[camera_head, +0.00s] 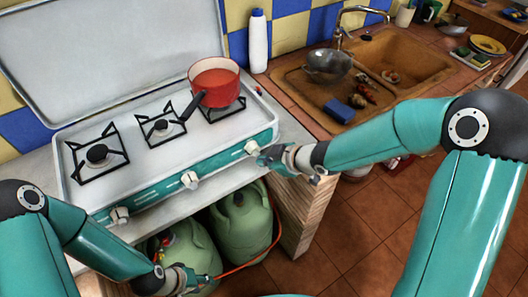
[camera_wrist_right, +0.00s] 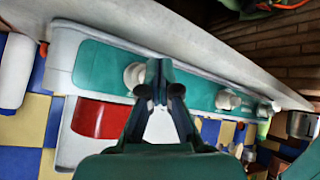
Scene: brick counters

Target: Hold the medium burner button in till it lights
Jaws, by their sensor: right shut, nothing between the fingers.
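The white stove (camera_head: 185,150) has three burners in a row and a teal front panel (camera_head: 155,198). The panel carries a right knob (camera_head: 252,147), a middle knob (camera_head: 190,180) and a left knob (camera_head: 120,216). I cannot tell which one is the medium burner button. No flame shows on the left burner (camera_head: 97,153) or middle burner (camera_head: 160,125); a red pot (camera_head: 215,80) partly hides the right one. My right gripper (camera_head: 264,158) is shut and empty beside the right knob; the wrist view shows this knob (camera_wrist_right: 134,75) next to the fingertips (camera_wrist_right: 159,72), contact unclear. My left gripper (camera_head: 192,278) hangs low; its fingers are unclear.
Green gas bottles (camera_head: 243,222) with an orange hose stand under the counter, close to my left gripper. A sink (camera_head: 385,65) with dishes lies to the right. The stove lid (camera_head: 100,45) is raised. Open tiled floor (camera_head: 345,240) lies at right.

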